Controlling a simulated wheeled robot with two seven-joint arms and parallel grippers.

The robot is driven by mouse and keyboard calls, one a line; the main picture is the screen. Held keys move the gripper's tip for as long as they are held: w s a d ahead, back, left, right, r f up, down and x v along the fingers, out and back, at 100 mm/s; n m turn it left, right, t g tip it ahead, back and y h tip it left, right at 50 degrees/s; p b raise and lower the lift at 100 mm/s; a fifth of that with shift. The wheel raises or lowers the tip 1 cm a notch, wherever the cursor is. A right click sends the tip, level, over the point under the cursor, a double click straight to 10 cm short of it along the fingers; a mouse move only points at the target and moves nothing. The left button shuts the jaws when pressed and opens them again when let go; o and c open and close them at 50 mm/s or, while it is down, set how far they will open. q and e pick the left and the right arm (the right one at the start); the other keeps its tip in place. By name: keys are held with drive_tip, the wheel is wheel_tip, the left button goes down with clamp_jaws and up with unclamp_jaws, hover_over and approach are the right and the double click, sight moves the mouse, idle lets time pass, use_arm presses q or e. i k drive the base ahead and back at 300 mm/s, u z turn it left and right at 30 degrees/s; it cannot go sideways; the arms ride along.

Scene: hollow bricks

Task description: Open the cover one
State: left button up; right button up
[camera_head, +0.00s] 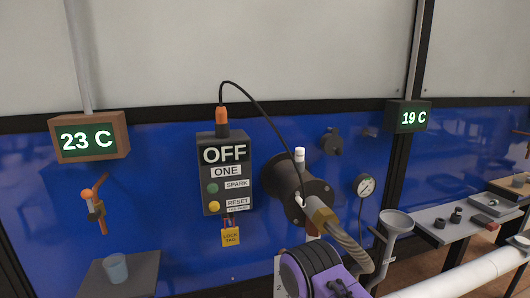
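A grey control box (227,175) marked OFF and ONE hangs on the blue wall. It has a green button, SPARK and RESET labels and a yellow LOCK TAG (231,237) below. To its right a round dark flanged fitting (289,185) carries a white-topped plug (299,155), joined to the box by a black cable. A brass-coloured end with a ribbed hose (340,236) sits at the fitting's lower right. I cannot tell which part is cover one. Neither gripper can be made out in this view.
A ribbed black and purple body (315,270) stands at the bottom centre. A blue cup (115,268) is on a grey shelf at lower left, below an orange-handled valve (95,206). A gauge (364,185), a funnel (396,222) and a pale pipe (465,277) are at right.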

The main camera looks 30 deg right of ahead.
sight(333, 145)
drive_tip(key=u, duration=0.8)
drive_tip(key=k, duration=0.55)
drive_tip(key=z, duration=1.65)
